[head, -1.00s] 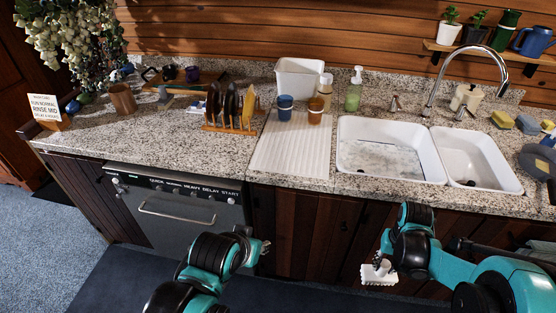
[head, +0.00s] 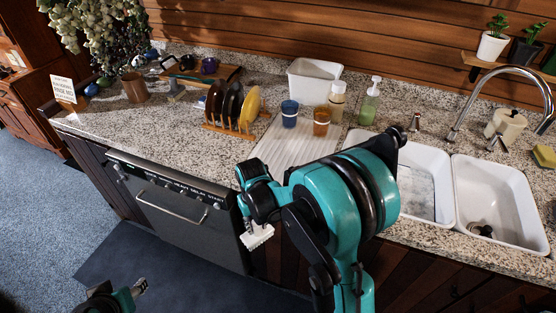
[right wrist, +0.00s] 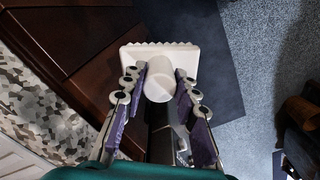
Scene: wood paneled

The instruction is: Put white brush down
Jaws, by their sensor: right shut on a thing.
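The white brush (head: 257,237) is in my right gripper (head: 248,220), in front of the cabinet doors beside the dishwasher and below the counter edge. In the right wrist view the brush (right wrist: 158,62) shows its wide ridged head, with its round white body between the two purple-padded fingers (right wrist: 160,92). The right gripper is shut on it. My left gripper (head: 138,288) is low at the bottom left of the head view, over the floor. It is small there, and I cannot tell whether it is open.
The granite counter (head: 160,125) has a clear stretch left of the plate rack (head: 232,112). A ribbed white drainboard (head: 290,145) holds a blue cup (head: 289,114) and an amber cup (head: 321,121). The double sink (head: 495,195) is at right. The dishwasher (head: 180,210) is below the counter.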

